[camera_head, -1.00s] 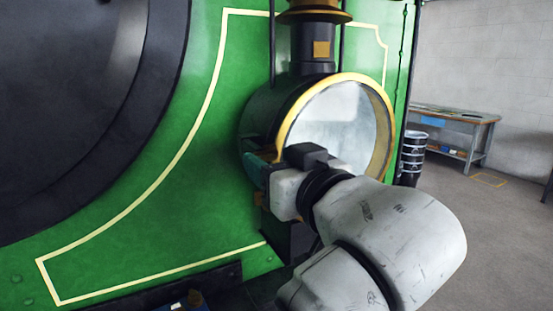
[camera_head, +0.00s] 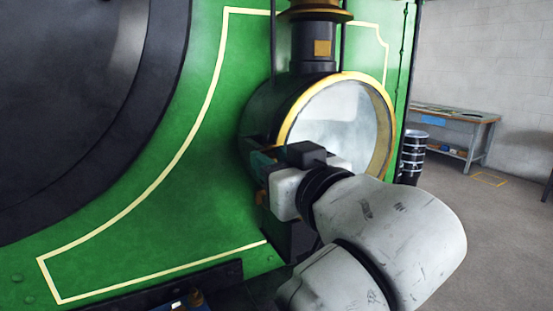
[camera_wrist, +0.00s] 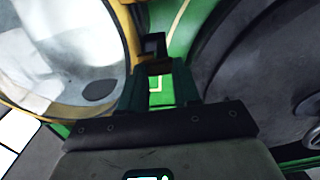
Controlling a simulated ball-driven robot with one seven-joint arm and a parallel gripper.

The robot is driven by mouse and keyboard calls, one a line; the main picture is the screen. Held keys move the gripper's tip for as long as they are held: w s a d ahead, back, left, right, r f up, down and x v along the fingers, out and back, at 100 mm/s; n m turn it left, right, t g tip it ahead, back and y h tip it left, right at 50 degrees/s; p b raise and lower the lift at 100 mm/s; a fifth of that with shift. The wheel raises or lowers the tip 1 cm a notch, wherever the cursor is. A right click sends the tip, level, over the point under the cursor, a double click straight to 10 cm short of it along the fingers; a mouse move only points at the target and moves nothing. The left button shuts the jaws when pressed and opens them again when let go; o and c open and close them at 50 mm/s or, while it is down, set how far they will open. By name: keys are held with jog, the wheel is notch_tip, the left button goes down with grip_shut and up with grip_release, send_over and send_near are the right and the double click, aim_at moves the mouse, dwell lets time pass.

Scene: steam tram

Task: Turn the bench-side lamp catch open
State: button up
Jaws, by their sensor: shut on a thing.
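The lamp (camera_head: 335,120) is a dark round drum with a brass rim and pale glass, mounted on the green tram front. My gripper (camera_head: 262,162) is at the lamp's lower left side, just behind the rim. In the wrist view, the teal fingers of my gripper (camera_wrist: 158,88) point at a small dark catch (camera_wrist: 154,44) beside the brass rim. The jaws are shut on the catch, and the fingertips partly hide it. The lamp glass (camera_wrist: 60,50) fills the left of the wrist view. How far the catch is turned is hard to tell.
The green tram front (camera_head: 190,200) with cream lining lies close to the left of my gripper. A large dark round door (camera_head: 70,110) is further left. A workbench (camera_head: 455,122) and a black drum (camera_head: 412,155) stand at the back right.

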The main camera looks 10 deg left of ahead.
jog(key=n, duration=0.4)
jog(key=shift+w+d+n+b, duration=0.1)
jog(key=shift+d+n+b, duration=0.1)
jog(key=shift+n+b, duration=0.15)
jog(key=n+b, duration=0.1)
jog(key=n, duration=0.3)
jog(key=shift+r, duration=0.1)
jog(key=n+b, duration=0.1)
jog(key=n, duration=0.3)
jog(key=shift+n, duration=0.35)
jog(key=shift+r+n+b, duration=0.15)
jog(key=shift+n+b, duration=0.65)
jog(key=shift+n, duration=1)
jog(key=o, duration=0.9)
jog(key=shift+d, duration=0.1)
jog(key=shift+o, duration=0.8)
jog(key=shift+a+n, duration=0.25)
jog(key=shift+n, duration=0.05)
